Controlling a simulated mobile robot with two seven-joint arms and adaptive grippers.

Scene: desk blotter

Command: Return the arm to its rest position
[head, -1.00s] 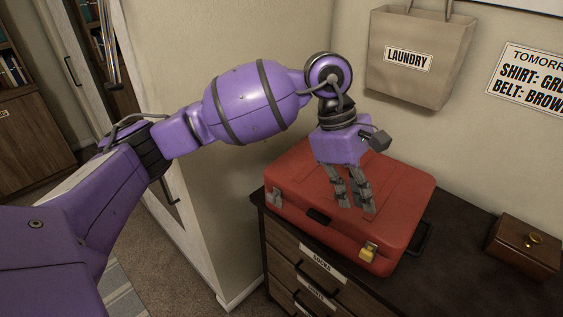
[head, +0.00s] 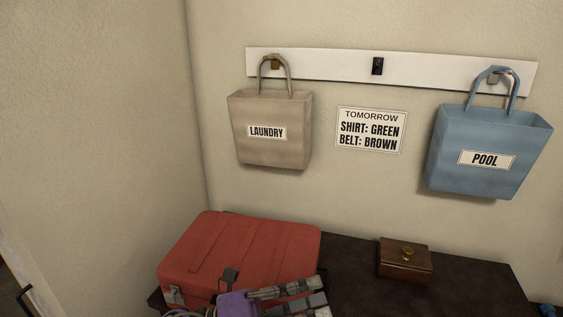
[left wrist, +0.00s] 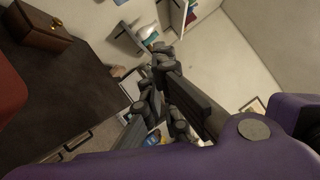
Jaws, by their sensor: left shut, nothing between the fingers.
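My left gripper (head: 316,292) is at the bottom edge of the head view, its grey fingers pointing right. The fingers are shut with nothing between them. In the picture they overlap the front right of the red suitcase (head: 245,245); whether they touch it I cannot tell. The suitcase lies closed on the dark dresser top (head: 470,285). The rest of my left arm is out of the head view. In the left wrist view the dark fingers (left wrist: 155,92) cross the middle, with my purple gripper body below. My right gripper is not in view.
A wooden box (head: 404,262) with a brass knob sits right of the suitcase. A beige laundry bag (head: 270,150) and a blue pool bag (head: 487,135) hang from a white rail (head: 335,66). A sign (head: 371,130) is between them. The dresser's right part is bare.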

